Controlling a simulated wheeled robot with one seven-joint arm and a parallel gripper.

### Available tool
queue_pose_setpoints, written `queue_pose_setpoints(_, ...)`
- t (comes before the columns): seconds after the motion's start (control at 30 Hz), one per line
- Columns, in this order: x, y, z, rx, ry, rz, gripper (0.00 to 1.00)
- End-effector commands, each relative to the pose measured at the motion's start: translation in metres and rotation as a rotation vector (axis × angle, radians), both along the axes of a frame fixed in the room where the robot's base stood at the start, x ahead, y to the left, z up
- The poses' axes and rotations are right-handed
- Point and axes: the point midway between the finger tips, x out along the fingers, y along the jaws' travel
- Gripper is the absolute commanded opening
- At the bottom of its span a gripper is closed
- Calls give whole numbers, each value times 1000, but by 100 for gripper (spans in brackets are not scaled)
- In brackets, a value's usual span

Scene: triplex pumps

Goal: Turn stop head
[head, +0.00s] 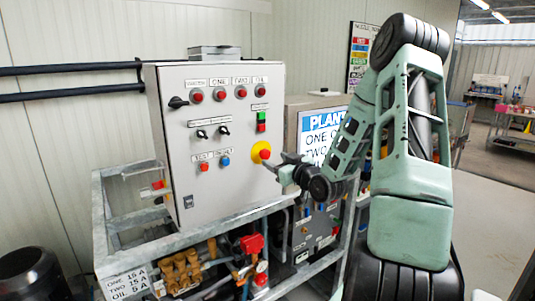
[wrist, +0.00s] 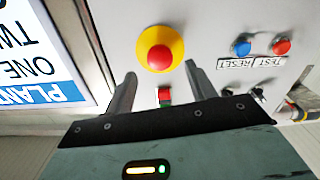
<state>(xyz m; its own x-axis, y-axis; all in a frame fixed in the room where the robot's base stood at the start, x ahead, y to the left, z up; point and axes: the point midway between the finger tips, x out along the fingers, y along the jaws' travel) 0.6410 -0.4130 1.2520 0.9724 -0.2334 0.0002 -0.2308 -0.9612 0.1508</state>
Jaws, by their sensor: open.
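The stop head is a red mushroom button (head: 264,154) on a yellow round backing, low on the right of the grey control panel's front. My gripper (head: 276,160) is open beside the stop head. The fingertips look apart from the head; the exact distance to the panel cannot be told.
The grey panel (head: 225,150) carries a black rotary handle (head: 178,102), red lamps, small switches and a green-red button pair (head: 261,121). Blue and red buttons (wrist: 241,45) lie near the stop head. A PLANT sign (head: 318,140) stands right of the panel. Pipes and valves (head: 190,268) fill the frame below.

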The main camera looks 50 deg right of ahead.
Motion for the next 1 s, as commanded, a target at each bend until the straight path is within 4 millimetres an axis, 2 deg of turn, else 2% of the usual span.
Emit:
queue_pose_setpoints(0.1, 22, -5, 3, 3, -2, 1, 56)
queue_pose_setpoints(0.3, 46, -11, 2, 1, 0, 0, 56)
queue_pose_setpoints(0.43, 53, -13, 0, 0, 0, 0, 56)
queue_pose_setpoints(0.7, 55, -13, 0, -1, 0, 0, 56)
queue_pose_setpoints(0.73, 54, -13, 0, -1, 0, 0, 53)
queue_pose_setpoints(0.87, 54, -13, 0, 0, 0, 0, 17)
queue_pose_setpoints(0.9, 54, -13, 0, 0, 0, 0, 13)
queue_pose_setpoints(1.0, 54, -13, 0, 1, 0, 0, 13)
